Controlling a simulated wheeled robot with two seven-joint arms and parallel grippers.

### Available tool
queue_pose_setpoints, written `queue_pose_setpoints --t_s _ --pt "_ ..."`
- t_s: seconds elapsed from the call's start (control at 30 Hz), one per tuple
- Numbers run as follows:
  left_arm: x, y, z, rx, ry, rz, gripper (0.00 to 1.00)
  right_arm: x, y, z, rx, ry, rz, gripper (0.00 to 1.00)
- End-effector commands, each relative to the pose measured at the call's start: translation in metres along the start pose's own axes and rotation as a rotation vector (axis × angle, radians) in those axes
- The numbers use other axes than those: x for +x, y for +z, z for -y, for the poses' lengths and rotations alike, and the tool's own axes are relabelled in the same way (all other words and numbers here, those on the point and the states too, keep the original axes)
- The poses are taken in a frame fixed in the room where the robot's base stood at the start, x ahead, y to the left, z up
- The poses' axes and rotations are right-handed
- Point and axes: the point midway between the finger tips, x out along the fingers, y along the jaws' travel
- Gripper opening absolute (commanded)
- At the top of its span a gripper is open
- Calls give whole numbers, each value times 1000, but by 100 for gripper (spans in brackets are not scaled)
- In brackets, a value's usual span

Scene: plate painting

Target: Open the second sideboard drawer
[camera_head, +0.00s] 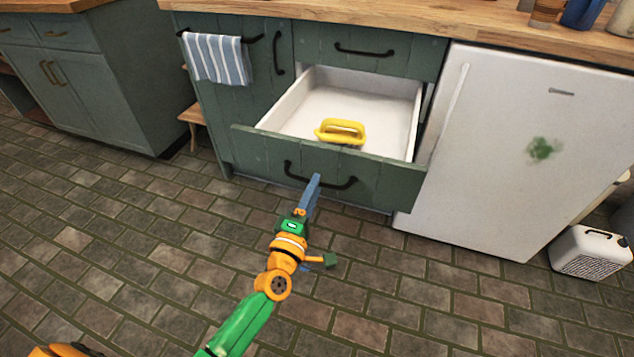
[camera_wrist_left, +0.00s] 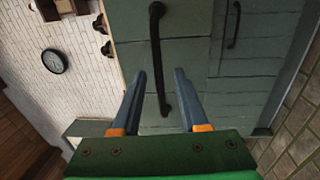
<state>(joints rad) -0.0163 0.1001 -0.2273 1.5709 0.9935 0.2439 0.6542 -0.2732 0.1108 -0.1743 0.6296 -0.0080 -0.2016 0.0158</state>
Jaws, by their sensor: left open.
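The second sideboard drawer (camera_head: 345,180) stands pulled out below a shut top drawer (camera_head: 365,50) in the head view. Its green front has a black bar handle (camera_head: 335,182). My left gripper (camera_head: 316,180) is in front of this handle, with its fingertips close to it. In the left wrist view the gripper (camera_wrist_left: 159,72) is open, its two blue fingers apart on either side of a black handle (camera_wrist_left: 156,40). I cannot tell whether the fingers touch it. My right gripper is not in view.
A yellow handled object (camera_head: 341,131) lies in the open drawer. A striped towel (camera_head: 217,60) hangs on the left rail. A white fridge (camera_head: 500,150) stands to the right, and a white canister (camera_head: 590,253) is beside it. The tiled floor (camera_head: 130,230) in front is clear.

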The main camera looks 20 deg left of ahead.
Motion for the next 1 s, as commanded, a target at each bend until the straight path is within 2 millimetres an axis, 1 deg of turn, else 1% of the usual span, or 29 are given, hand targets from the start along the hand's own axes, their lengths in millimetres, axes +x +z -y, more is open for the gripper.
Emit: queue_pose_setpoints --t_s 0.03,0.1,0.23,0.33,0.67,0.73,0.77,0.83,0.87,0.9,0.97,1.0 --pt "-12 0 0 0 -4 2 44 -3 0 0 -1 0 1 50" --pt "-27 0 0 0 -4 2 44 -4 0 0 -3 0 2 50" --pt "-45 0 0 0 -2 1 44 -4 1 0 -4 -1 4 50" --pt "-50 0 0 0 -1 1 44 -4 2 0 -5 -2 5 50" --pt "-49 0 0 0 0 1 44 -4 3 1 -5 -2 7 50" --pt "-50 1 6 22 -16 6 44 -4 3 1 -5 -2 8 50" --pt "-52 2 15 53 -39 14 44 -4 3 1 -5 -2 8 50" --pt "-62 5 55 196 -141 58 44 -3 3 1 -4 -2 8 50" --pt "-70 7 80 283 -205 91 44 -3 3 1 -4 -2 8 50" --pt "-86 8 117 413 -301 149 44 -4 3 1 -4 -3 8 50" --pt "-119 7 172 609 -452 260 44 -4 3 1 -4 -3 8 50" --pt "-144 5 205 725 -544 341 44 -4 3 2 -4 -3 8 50"
